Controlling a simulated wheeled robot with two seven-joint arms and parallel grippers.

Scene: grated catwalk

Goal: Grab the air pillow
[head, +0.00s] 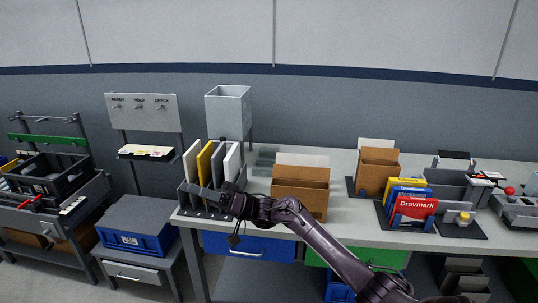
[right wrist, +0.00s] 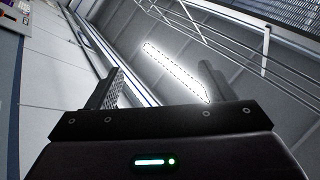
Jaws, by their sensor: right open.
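I cannot pick out an air pillow for certain. A pale, see-through grey-green item (head: 264,160) lies on the workbench (head: 350,228) behind the rack, too small to identify. My right gripper (head: 229,197) is at the front of the bench, against the view of the slotted rack, with its arm coming from the lower right. In the right wrist view its two fingers (right wrist: 160,72) stand apart with nothing between them; only wall, ceiling and a bright lamp show beyond. My left gripper is not in view.
The rack (head: 192,192) holds white, yellow and grey upright panels. Cardboard boxes (head: 301,188) and (head: 376,172) stand to its right, then a holder with colored packs (head: 413,208). A grey hopper (head: 228,111) rises behind. A blue crate (head: 135,237) stands left of the bench.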

